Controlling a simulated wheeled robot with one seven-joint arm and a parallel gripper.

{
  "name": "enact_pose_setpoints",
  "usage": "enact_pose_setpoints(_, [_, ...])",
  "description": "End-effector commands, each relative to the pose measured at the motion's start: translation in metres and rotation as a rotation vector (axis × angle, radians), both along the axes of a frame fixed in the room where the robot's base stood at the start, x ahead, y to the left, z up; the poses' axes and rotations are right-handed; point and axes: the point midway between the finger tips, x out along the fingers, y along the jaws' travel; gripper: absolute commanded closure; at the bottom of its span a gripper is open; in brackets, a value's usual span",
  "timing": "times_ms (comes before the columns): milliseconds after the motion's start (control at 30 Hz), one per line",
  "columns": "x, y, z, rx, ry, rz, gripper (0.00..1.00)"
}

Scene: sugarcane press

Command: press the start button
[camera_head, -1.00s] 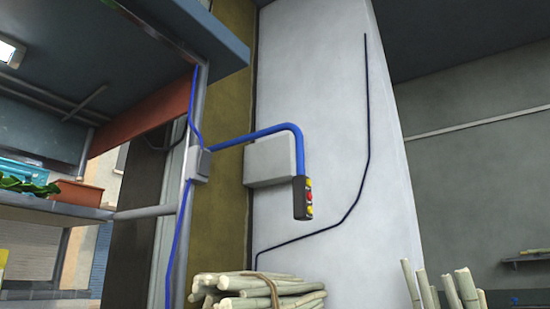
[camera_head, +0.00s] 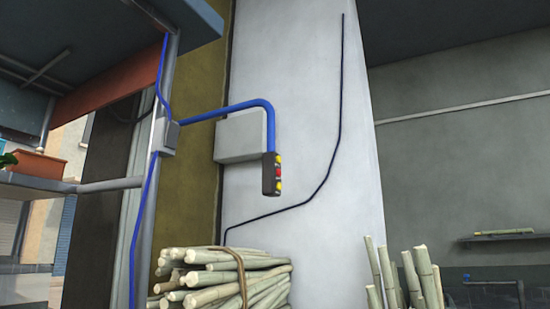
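A dark button box (camera_head: 267,174) hangs at the end of a blue pipe (camera_head: 235,106), in front of the white wall and near the middle of the head view. Its right-hand face carries small coloured buttons: a red button (camera_head: 278,172) with a yellow one above and a yellow one below. I cannot read any label, so I cannot tell which one is the start button. My gripper and arm are not in view.
More upright canes (camera_head: 405,280) are at the lower right. A metal shelf frame (camera_head: 150,190) stands at left. A wall shelf (camera_head: 500,237) is at far right.

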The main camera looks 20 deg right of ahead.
Motion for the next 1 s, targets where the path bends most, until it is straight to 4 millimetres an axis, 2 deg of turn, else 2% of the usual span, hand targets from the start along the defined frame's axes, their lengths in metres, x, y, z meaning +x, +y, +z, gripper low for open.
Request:
enact_pose_setpoints(400, [0.0, 0.0, 0.0, 0.0, 0.0, 0.0, 0.65])
enact_pose_setpoints(433, [0.0, 0.0, 0.0, 0.0, 0.0, 0.0, 0.67])
enact_pose_setpoints(600, [0.0, 0.0, 0.0, 0.0, 0.0, 0.0, 1.0])
enact_pose_setpoints(1000, [0.0, 0.0, 0.0, 0.0, 0.0, 0.0, 1.0])
